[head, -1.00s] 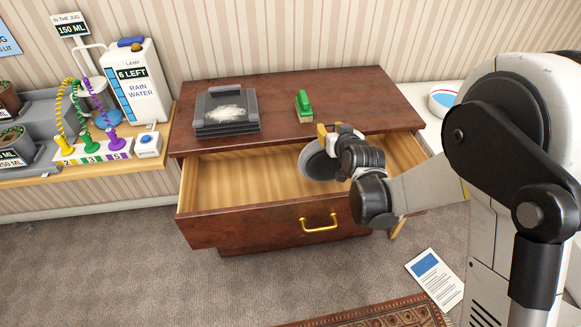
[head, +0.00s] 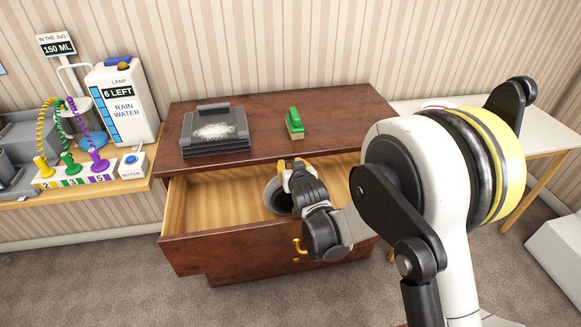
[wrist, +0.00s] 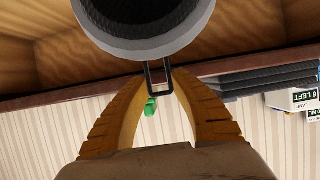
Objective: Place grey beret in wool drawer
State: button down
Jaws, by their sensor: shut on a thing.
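The grey beret (head: 277,197) hangs in my gripper (head: 292,168), within the open top of the wooden drawer (head: 212,204). I cannot tell whether it touches the drawer floor. In the wrist view the beret (wrist: 145,30) fills the top, dark with a lighter grey rim. My gripper (wrist: 160,82) has its yellow fingers shut on a thin dark loop at the beret's edge. My wrist hides part of the beret and the drawer's right part in the head view. The drawer has a dark red-brown front with a brass handle (head: 298,248); its visible inside is bare.
On the dresser top (head: 262,137) are a grey tray-like stack (head: 214,131) with white powder and a green-topped brush (head: 294,123). A left-hand shelf holds a rain water container (head: 122,104) and coloured coils. A white table (head: 545,135) stands right.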

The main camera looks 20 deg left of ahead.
jog(key=shift+f, duration=0.1)
jog(key=c, duration=1.1)
grip_release()
jog(key=shift+s+d+r, duration=0.15)
jog(key=shift+s+r, duration=0.1)
jog(key=shift+r, duration=0.05)
jog(key=p+v, duration=0.3)
jog(key=v, duration=0.8)
jog(key=shift+d+p, duration=0.15)
jog(key=shift+p, duration=0.15)
jog(key=shift+s+r, duration=0.1)
